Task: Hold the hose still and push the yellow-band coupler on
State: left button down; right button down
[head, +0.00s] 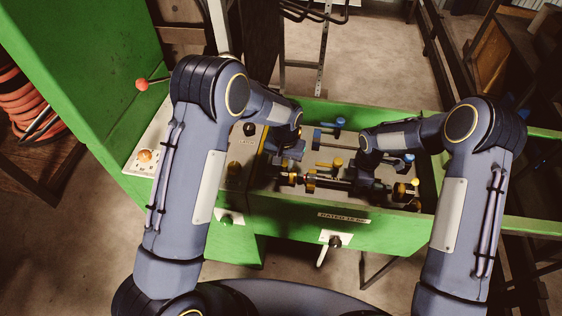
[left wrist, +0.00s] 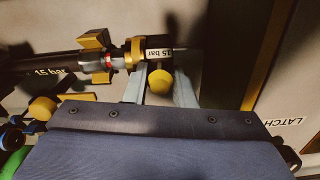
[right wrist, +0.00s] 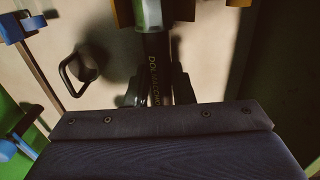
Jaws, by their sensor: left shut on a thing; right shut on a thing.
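The black hose (left wrist: 40,66), printed "15 bar", runs in from the left in the left wrist view to a red ring (left wrist: 109,62) between yellow clamp jaws (left wrist: 96,40). The yellow-band coupler (left wrist: 135,53), with a "15 bar" label, is in line with the hose end, right beside the ring. I cannot tell how deep the hose sits in it. My left gripper (left wrist: 170,72) is shut on the coupler; in the head view it (head: 290,158) is partly hidden by my arm. My right gripper (right wrist: 155,95) is shut on the hose (right wrist: 156,62), seen from above.
The green bench tray (head: 300,228) surrounds the work. Blue-handled (head: 330,124) and yellow-knobbed (head: 337,162) fittings stand behind the hose. A black loop handle (right wrist: 78,70) sits left of the hose.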

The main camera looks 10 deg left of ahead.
aim_at(293, 171)
pick_arm(q)
jog(key=d, duration=0.2)
jog(key=shift+d, duration=0.3)
jog(key=c, duration=1.6)
grip_release()
pick_arm(e)
jog(key=shift+a, duration=0.1)
pick_arm(q)
jog(key=o, duration=0.3)
jog(key=shift+d, duration=0.1)
jog(key=shift+o, duration=0.2)
jog(key=shift+r, duration=0.3)
notch_tip(293, 171, up, 11)
jog(key=shift+r, duration=0.2)
